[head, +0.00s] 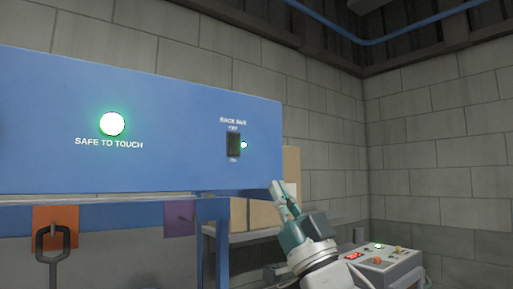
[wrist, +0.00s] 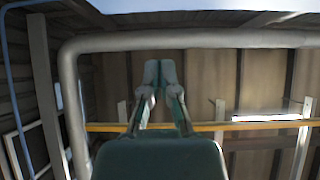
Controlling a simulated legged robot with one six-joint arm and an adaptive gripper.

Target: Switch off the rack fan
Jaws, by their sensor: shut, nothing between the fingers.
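The rack fan switch (head: 233,145) is a dark rocker on the right part of a blue panel (head: 180,125) in the head view. It has "RACK FAN" and "OFF" above it and a small label below that looks like "ON". My gripper (head: 277,186) is below and to the right of the switch, by the panel's lower right corner, apart from the switch. In the wrist view my gripper (wrist: 159,66) is shut and empty, pointing up toward the roof; the switch is not in that view.
A large green lamp (head: 112,124) marked "SAFE TO TOUCH" glows on the panel's left. A grey control box (head: 378,265) with buttons stands at right. In the wrist view a grey pipe (wrist: 200,40) crosses overhead.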

